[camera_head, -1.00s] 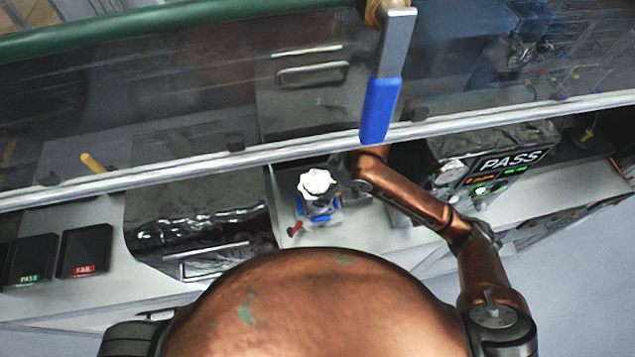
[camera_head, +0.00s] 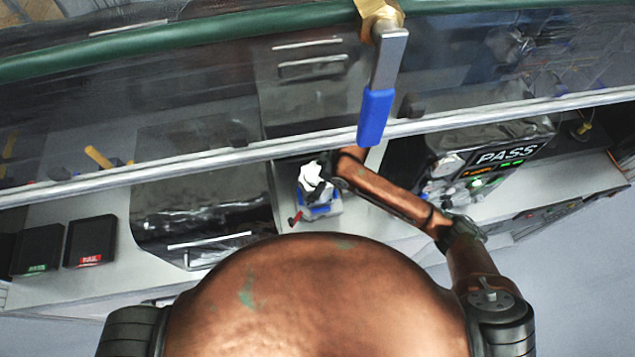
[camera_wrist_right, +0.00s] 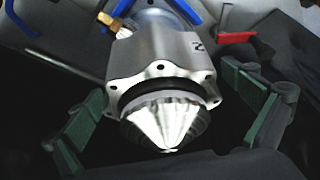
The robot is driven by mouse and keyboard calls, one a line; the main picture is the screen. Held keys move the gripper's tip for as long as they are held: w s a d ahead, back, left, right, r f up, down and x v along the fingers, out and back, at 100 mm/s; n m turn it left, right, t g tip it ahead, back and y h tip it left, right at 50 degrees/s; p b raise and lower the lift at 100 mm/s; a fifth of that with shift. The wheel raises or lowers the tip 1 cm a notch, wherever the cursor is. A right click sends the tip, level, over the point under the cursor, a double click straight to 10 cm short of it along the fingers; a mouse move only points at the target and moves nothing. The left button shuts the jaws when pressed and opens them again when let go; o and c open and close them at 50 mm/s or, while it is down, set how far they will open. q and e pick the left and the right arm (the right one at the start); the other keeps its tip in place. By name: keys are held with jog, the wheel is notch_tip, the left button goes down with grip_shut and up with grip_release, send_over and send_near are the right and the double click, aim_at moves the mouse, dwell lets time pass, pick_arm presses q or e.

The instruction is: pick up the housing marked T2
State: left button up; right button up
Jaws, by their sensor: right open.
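A silver housing (camera_wrist_right: 165,65) with a scalloped, bolted flange and a pale ribbed cone fills the middle of the right wrist view. A small dark mark on its side reads like a turned 2; I cannot read a full T2. In the head view its white top (camera_head: 311,180) shows on a small grey and blue fixture (camera_head: 322,209). My right gripper (camera_wrist_right: 163,84) is open, with its green-padded fingers on either side of the housing and gaps visible. In the head view the gripper (camera_head: 326,165) is at the housing's top and partly covers it. My left gripper is not in view.
A red lever (camera_wrist_right: 237,38) and blue parts (camera_wrist_right: 186,10) sit close to the housing. A clear screen with a blue handle (camera_head: 375,117) spans the bench. A PASS tester (camera_head: 505,155) stands right; black PASS (camera_head: 38,248) and FAIL (camera_head: 91,241) trays are left.

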jog(key=c, duration=2)
jog(key=shift+w+r, duration=0.15)
jog(key=shift+r, duration=0.05)
jog(key=shift+c, duration=0.5)
